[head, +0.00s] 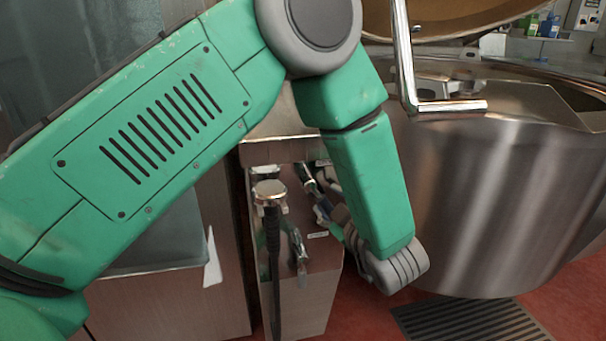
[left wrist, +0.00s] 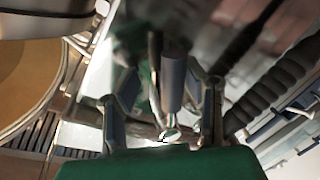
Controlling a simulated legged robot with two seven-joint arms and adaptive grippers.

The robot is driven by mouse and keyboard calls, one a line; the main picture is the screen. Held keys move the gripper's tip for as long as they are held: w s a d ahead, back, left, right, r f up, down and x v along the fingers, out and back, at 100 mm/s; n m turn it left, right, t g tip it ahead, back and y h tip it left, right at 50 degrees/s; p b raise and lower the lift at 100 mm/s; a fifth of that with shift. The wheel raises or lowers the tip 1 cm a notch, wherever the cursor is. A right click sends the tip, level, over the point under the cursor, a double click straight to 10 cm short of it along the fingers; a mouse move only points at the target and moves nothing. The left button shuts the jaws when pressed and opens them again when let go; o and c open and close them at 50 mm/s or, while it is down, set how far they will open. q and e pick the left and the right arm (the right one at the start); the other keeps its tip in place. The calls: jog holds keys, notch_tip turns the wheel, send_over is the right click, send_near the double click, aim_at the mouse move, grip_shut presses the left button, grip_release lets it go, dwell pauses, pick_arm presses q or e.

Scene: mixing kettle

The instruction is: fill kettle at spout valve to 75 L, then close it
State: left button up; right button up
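The kettle (head: 480,200) is a large brushed-steel vessel at the right of the head view, with its tilted lid partly in view above. A steel pedestal (head: 315,285) stands to its left and carries metal fittings. My left gripper (head: 328,205) is beside these fittings, partly hidden by my green forearm. In the left wrist view its two fingers (left wrist: 163,100) are spread apart. A grey cylindrical handle (left wrist: 173,82) with a shiny metal end shows between them, with gaps on both sides. I cannot tell whether this is the spout valve. No volume reading is legible. My right gripper is out of view.
A black hose (head: 272,255) hangs at the pedestal's front and a ribbed hose (left wrist: 265,100) runs close to the gripper's right. A bent steel bar (head: 405,60) rises at the kettle's rim. A floor grate (head: 470,320) lies below on the red floor.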

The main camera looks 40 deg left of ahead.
pick_arm(q)
jog(key=shift+d+r, duration=0.1)
jog(key=shift+d, duration=0.2)
jog(key=shift+s, duration=0.1)
jog(key=shift+s+a+f, duration=0.4)
jog(key=shift+s+a, duration=0.25)
jog(key=shift+a, duration=0.2)
jog(key=shift+s+a+f, duration=0.25)
jog(key=shift+s, duration=0.35)
jog(key=shift+s+a+f, duration=0.3)
jog(key=shift+s+a, duration=0.2)
